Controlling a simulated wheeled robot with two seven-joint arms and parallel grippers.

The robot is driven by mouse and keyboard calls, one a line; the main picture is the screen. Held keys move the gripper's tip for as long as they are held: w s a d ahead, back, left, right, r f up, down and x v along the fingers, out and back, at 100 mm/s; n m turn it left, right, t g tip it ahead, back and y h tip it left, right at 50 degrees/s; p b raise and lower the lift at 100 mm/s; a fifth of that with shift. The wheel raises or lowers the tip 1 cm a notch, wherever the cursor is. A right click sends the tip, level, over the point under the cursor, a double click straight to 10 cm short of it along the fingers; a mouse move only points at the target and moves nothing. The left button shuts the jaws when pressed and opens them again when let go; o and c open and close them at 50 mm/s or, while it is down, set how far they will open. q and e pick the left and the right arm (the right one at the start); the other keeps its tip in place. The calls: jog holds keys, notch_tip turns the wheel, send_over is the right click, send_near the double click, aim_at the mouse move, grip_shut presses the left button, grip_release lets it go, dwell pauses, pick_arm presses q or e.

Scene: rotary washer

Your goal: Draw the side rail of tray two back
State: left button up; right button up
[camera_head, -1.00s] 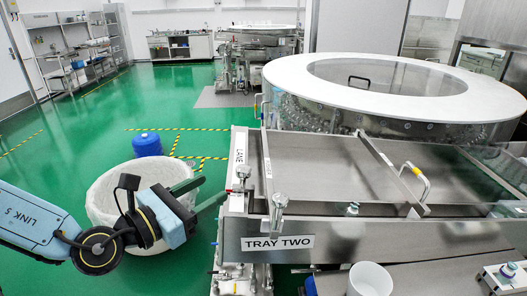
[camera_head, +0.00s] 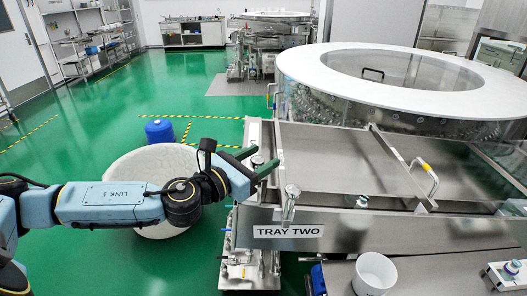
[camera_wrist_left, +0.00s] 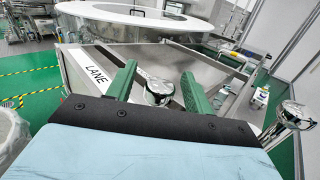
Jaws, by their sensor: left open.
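Tray two is a steel tray (camera_head: 335,148) with a TRAY TWO label (camera_head: 288,231) on its front wall. Along its left edge runs a side rail (camera_head: 278,148), which in the left wrist view carries a white LANE label (camera_wrist_left: 95,73). A round metal knob (camera_wrist_left: 158,92) stands at this edge. My left gripper (camera_head: 256,162) is open at the tray's left edge, its green fingers on either side of the knob. I cannot tell whether they touch it. My right gripper is not in view.
A second knob (camera_head: 290,196) stands at the front left corner. A bar with a yellow-marked handle (camera_head: 428,178) crosses the tray. A white bin (camera_head: 158,160) stands under my left arm, with a blue drum (camera_head: 159,131) behind. A white cup (camera_head: 375,273) stands in front.

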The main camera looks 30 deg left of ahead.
pick_arm(q)
jog(key=shift+x, duration=0.8)
jog(key=shift+c, duration=0.2)
grip_shut()
